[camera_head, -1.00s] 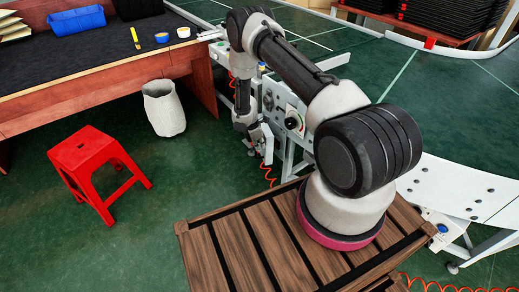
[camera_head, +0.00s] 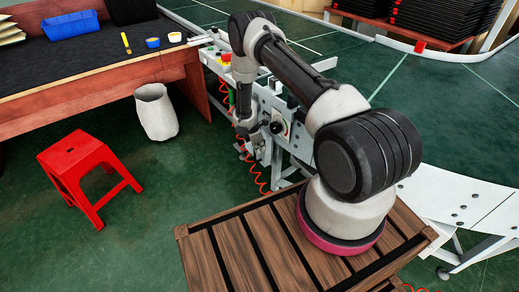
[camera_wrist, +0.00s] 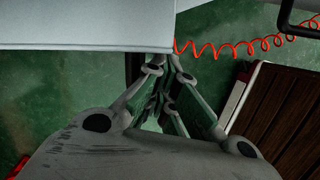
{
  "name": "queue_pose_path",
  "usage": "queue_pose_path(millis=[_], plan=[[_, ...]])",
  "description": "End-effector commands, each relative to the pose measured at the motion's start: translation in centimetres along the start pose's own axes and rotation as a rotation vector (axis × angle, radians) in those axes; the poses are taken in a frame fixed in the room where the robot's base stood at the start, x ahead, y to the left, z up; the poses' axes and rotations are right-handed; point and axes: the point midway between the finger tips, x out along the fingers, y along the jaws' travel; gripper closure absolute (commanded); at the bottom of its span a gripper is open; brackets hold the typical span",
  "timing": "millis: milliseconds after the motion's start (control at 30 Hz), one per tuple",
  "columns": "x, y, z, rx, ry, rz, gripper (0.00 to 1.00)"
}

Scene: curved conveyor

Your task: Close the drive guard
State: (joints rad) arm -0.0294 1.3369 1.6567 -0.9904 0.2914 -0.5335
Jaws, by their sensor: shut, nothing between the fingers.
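The conveyor's drive side, a pale panel with a round dial (camera_head: 280,127), shows in the head view just right of my gripper (camera_head: 247,150). My gripper points down beside it, small and partly merged with the pale machine parts. In the wrist view a flat pale grey panel (camera_wrist: 85,24) fills the upper left, and my gripper (camera_wrist: 157,103) is shut and empty below its edge. I cannot tell for sure whether this panel is the drive guard, or whether the fingers touch it. The guard's hinge and handle cannot be made out.
A red stool (camera_head: 88,180) and a pale basket (camera_head: 156,112) stand on the green floor to the left. The dark-topped workbench (camera_head: 95,65) is behind. A coiled orange hose (camera_wrist: 222,46) hangs near my gripper. The curved conveyor (camera_head: 470,205) lies at right.

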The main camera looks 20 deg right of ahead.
Motion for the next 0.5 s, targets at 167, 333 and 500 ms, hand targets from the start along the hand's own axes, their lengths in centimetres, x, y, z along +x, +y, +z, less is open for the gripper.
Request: queue_pose_path(millis=[167, 333, 500], plan=[[0.1, -0.1, 0.3, 0.005, -0.004, -0.004, 1.00], [-0.1, -0.1, -0.5, 0.004, -0.004, -0.003, 1.00], [-0.7, -0.2, -2.9, 0.003, -0.001, -0.002, 1.00]])
